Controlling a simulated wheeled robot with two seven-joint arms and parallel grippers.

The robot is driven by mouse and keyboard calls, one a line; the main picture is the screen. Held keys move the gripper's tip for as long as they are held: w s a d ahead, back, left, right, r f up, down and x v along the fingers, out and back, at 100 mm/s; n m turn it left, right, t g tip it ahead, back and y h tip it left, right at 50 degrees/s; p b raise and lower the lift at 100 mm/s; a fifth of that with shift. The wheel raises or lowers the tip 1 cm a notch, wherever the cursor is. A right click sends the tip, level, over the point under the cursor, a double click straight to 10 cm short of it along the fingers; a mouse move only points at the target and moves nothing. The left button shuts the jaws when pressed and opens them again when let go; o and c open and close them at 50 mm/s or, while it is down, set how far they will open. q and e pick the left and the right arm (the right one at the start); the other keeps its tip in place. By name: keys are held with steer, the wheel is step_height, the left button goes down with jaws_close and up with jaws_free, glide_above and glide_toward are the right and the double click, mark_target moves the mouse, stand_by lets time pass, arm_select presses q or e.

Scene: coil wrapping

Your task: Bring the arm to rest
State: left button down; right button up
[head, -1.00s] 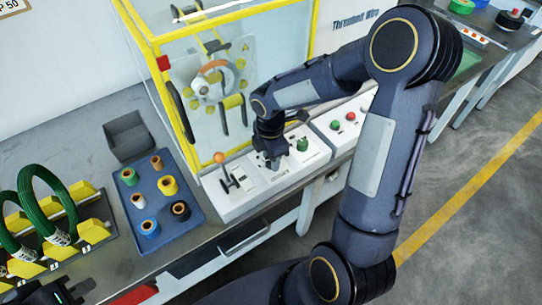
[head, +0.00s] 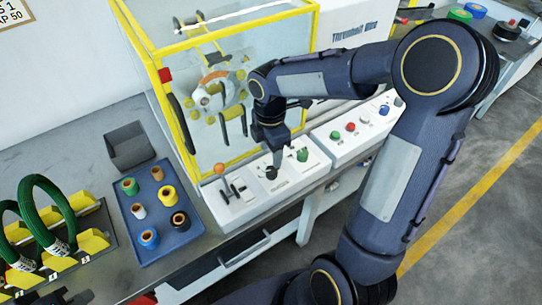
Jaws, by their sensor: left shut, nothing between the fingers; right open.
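My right arm reaches in from the right, with its gripper (head: 279,160) pointing down, open, just above the control panel (head: 240,208) in front of the yellow-framed machine. The black knob (head: 271,173) is just below the fingers and the green knob (head: 302,155) is to their right. Nothing is held in it. Whether the fingertips touch the knob cannot be told. A small dark part of my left gripper (head: 62,297) shows at the bottom left edge, shut and empty; most of it is cut off.
The yellow-framed machine (head: 161,98) stands right behind the panel. A blue tray (head: 186,236) with several tape rolls, a grey bin (head: 130,145) and green coils (head: 48,190) on a yellow rack (head: 90,240) are to the left. A second panel (head: 345,152) with coloured buttons is to the right.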

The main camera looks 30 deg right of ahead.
steer(key=shift+r, duration=0.1)
stand_by(0.4)
steer(key=shift+s+r, duration=0.15)
steer(key=s+a+r+m+t+y, duration=0.2)
steer(key=s+r+m+t, duration=0.1)
steer(key=s+m, duration=0.5)
steer(key=s+a+r+m+t+y, duration=0.1)
steer(key=s+a+r+m+t, duration=0.1)
steer(key=s+m, duration=0.7)
steer(key=shift+s+r+m+t+y, duration=0.2)
steer(key=shift+r+m+t+y, duration=0.2)
steer(key=shift+r+m, duration=0.65)
